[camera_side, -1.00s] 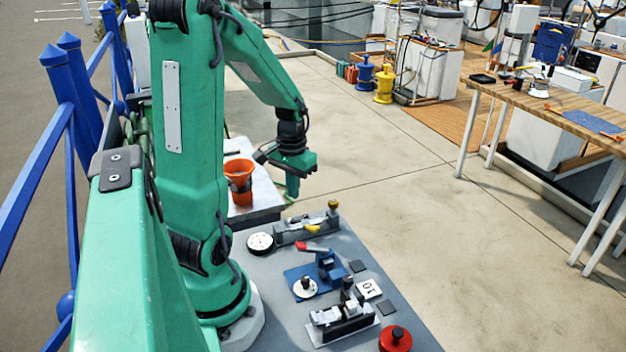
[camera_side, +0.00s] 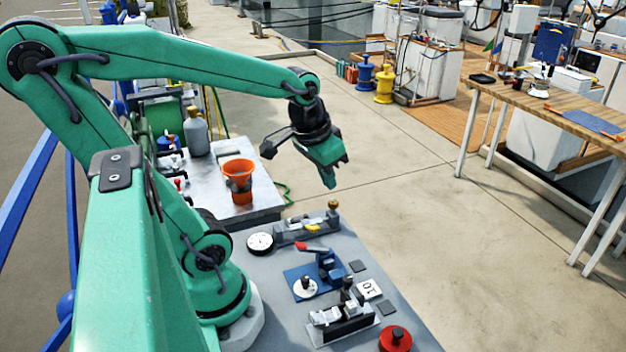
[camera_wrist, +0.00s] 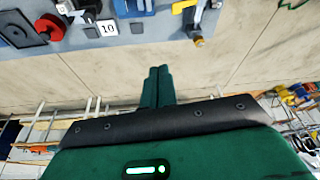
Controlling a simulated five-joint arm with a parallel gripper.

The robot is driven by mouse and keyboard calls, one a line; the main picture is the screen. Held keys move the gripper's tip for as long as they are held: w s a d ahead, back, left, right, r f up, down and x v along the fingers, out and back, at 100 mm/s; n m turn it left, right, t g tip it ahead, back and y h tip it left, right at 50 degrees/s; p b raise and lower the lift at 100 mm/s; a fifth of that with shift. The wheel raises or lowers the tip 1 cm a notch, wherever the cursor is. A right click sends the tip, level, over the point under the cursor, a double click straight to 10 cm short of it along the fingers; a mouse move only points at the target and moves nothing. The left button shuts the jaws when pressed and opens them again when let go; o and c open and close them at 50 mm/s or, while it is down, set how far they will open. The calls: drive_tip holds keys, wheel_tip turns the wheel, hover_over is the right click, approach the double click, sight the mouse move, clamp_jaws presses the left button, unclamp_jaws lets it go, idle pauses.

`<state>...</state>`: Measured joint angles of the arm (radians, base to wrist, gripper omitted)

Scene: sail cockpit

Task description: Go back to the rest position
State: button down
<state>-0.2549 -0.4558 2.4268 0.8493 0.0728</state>
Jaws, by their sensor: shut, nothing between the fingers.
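My gripper (camera_side: 328,180) is green and hangs in the air at the end of my raised arm, above and beyond the far edge of the grey work table (camera_side: 385,278). It points down and is clear of everything. In the wrist view the two green fingers of my gripper (camera_wrist: 160,70) lie side by side with nothing held between them.
The grey table bears a dial gauge (camera_side: 260,243), a blue fixture with a red lever (camera_side: 328,265), a black-and-white clamp (camera_side: 343,318), a white block marked 10 (camera_side: 368,289) and a red knob (camera_side: 395,338). Open floor lies right.

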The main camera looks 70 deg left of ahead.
drive_tip(key=s+d+r+m+t+h, duration=0.1)
drive_tip(key=s+d+r+m+t, duration=0.1)
drive_tip(key=d, duration=0.4)
drive_tip(key=shift+s+d+r, duration=0.4)
drive_tip(key=shift+s+r, duration=0.2)
drive_tip(key=shift+r, duration=0.25)
